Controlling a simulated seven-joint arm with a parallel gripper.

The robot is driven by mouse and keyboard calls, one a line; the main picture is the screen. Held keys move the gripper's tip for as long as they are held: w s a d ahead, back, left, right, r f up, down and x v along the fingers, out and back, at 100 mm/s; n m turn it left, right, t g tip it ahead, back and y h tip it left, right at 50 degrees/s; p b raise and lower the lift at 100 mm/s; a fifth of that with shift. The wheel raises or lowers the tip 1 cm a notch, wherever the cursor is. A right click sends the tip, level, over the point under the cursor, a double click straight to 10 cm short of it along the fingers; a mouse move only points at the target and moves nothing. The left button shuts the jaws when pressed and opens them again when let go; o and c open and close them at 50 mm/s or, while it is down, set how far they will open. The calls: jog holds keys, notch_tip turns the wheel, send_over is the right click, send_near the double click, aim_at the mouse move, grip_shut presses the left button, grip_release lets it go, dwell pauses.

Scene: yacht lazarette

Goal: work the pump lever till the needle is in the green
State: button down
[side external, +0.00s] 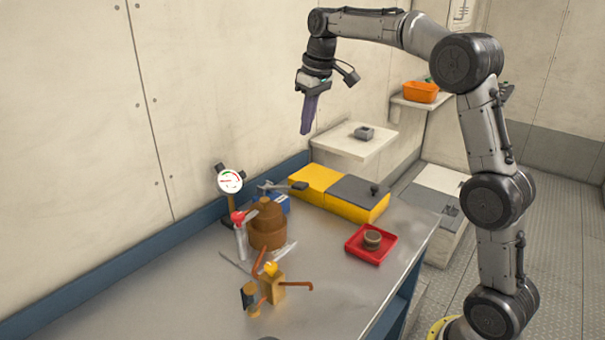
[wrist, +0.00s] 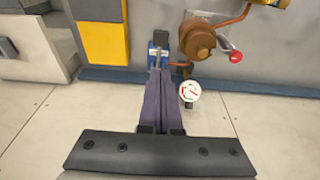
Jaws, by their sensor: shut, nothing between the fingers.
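My gripper (side external: 305,128) is high above the bench, its fingers shut and empty, pointing down. In the wrist view the shut fingers (wrist: 159,78) overlap the blue pump base (wrist: 158,50) and hide part of it. The blue pump (side external: 281,203) stands near the wall, with a grey lever (side external: 276,186) that has a dark grip at its right end. The gripper is well apart from the lever. The round white gauge (side external: 229,181) stands left of the pump and also shows in the wrist view (wrist: 190,91). It has red and green marks; its needle is too small to read.
A brown rounded vessel (side external: 268,232) stands in front of the pump, beside a red-topped item (side external: 238,217). Yellow (side external: 313,180) and grey (side external: 352,190) boxes lie right of the pump. A red tray (side external: 357,255) sits near the bench edge.

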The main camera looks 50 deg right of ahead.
send_near(300, 184)
jog(key=x, duration=0.5)
jog(key=shift+w+f, duration=0.15)
jog(key=shift+w, duration=0.05)
jog(key=shift+s+f, duration=0.1)
jog(key=shift+f, duration=0.5)
jog(key=shift+s+f+t, duration=0.4)
jog(key=shift+s+f, duration=0.1)
jog(key=shift+f, duration=0.65)
jog(key=shift+s+f+t, duration=0.4)
jog(key=shift+s+f, duration=0.1)
jog(key=shift+f, duration=0.7)
jog(key=shift+s+f+t, duration=0.4)
jog(key=shift+s+f, duration=0.15)
jog(key=shift+f, duration=0.7)
jog(key=v, duration=1.4)
jog(key=shift+s+r, duration=0.2)
jog(key=shift+r, duration=0.1)
